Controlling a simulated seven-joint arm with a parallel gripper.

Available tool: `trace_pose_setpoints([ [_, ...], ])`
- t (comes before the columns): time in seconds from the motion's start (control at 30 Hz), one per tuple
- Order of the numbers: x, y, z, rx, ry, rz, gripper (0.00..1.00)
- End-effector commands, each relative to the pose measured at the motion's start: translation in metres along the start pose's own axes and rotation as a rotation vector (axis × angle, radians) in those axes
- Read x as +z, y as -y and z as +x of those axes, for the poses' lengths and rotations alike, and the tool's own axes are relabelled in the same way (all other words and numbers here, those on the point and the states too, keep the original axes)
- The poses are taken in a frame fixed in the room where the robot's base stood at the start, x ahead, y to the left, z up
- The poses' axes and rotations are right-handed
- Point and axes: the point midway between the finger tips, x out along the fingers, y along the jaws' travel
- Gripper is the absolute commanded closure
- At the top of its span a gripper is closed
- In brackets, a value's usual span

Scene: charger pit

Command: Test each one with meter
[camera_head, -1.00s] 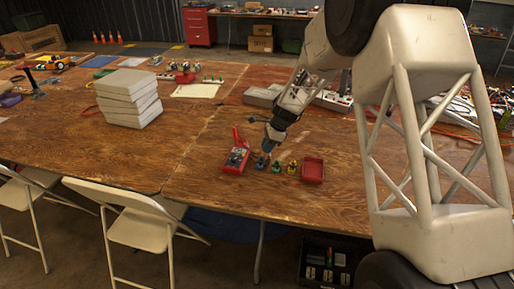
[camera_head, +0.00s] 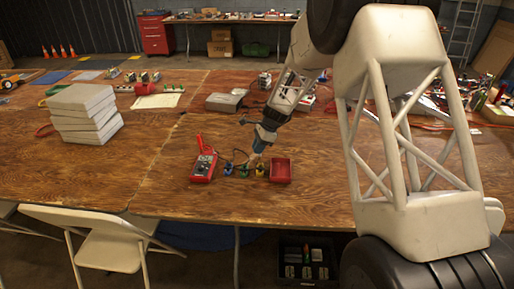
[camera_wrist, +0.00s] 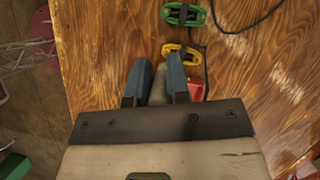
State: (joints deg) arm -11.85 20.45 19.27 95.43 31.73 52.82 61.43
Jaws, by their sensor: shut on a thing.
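The red meter (camera_head: 203,166) lies on the wooden table, with a red piece sticking up behind it. To its right stand a blue piece (camera_head: 228,169), a green piece (camera_head: 243,171) and a yellow piece (camera_head: 260,171). My gripper (camera_head: 258,149) is over the yellow piece, pointing down. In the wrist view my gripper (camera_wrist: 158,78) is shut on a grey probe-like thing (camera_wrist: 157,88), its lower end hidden. The yellow piece (camera_wrist: 181,55) lies just beyond the fingertips, and the green piece (camera_wrist: 184,14) farther off. Contact with the yellow piece cannot be told.
A red tray (camera_head: 281,170) sits right of the yellow piece. A black cable (camera_wrist: 231,29) runs past the pieces. Grey boxes (camera_head: 84,114) are stacked at left, and a grey case (camera_head: 226,101) lies behind. The table between the stack and the meter is clear.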

Motion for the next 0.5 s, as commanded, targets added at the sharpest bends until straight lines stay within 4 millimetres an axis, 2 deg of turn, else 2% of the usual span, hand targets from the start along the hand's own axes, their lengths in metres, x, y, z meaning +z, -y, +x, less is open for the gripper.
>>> trace_pose_setpoints([
  [0.27,-0.003,0.0,0.006,0.0,0.0,0.0,1.0],
  [0.5,-0.01,0.0,0.021,0.001,0.0,0.0,1.0],
])
